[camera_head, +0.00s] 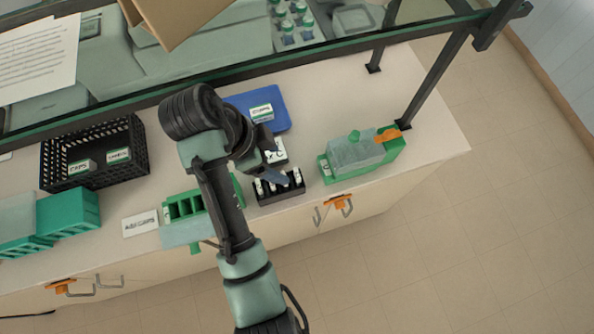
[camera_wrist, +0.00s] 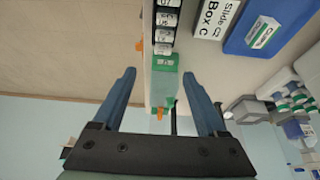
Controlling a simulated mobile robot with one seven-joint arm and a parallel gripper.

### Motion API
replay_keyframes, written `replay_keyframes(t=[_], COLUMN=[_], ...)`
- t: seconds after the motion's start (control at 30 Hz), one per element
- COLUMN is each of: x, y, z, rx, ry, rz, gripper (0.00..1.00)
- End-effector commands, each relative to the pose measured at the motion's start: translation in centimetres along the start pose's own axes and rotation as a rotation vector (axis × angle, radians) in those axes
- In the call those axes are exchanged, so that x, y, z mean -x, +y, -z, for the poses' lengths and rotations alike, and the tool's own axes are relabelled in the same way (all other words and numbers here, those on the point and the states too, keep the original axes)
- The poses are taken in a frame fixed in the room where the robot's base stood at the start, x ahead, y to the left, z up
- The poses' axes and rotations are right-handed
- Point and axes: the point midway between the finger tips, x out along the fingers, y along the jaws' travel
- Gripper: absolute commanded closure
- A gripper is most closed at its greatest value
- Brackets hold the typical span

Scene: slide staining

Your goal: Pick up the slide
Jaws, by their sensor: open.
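Several slides with white ends (camera_head: 271,187) stand in a small black rack (camera_head: 279,196) near the front edge of the bench. Their labelled ends also show at the top of the wrist view (camera_wrist: 164,32). Which slide the task means cannot be told. My gripper (camera_head: 277,178) is over or beside this rack, partly hiding it in the head view. In the wrist view my gripper (camera_wrist: 159,74) has its blue fingers wide apart with nothing between them. A blue tray (camera_head: 278,115) behind the arm holds a white and green labelled item (camera_head: 261,113).
A green box with a translucent lid (camera_head: 352,156) stands right of the rack. A black basket (camera_head: 141,159) and teal boxes (camera_head: 73,214) stand further left. A shelf (camera_head: 203,75) overhangs the back.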

Motion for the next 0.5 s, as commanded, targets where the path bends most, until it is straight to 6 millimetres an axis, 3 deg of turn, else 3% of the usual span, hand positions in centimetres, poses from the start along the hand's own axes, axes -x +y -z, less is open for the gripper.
replay_keyframes(t=[0.1, 0.5], x=[-2.3, -6.8], y=[-0.1, -0.2], z=[-0.3, -0.2], rx=[-0.001, -0.001], ry=[-0.001, -0.001], rz=[0.001, 0.005], gripper=[0.25, 0.25])
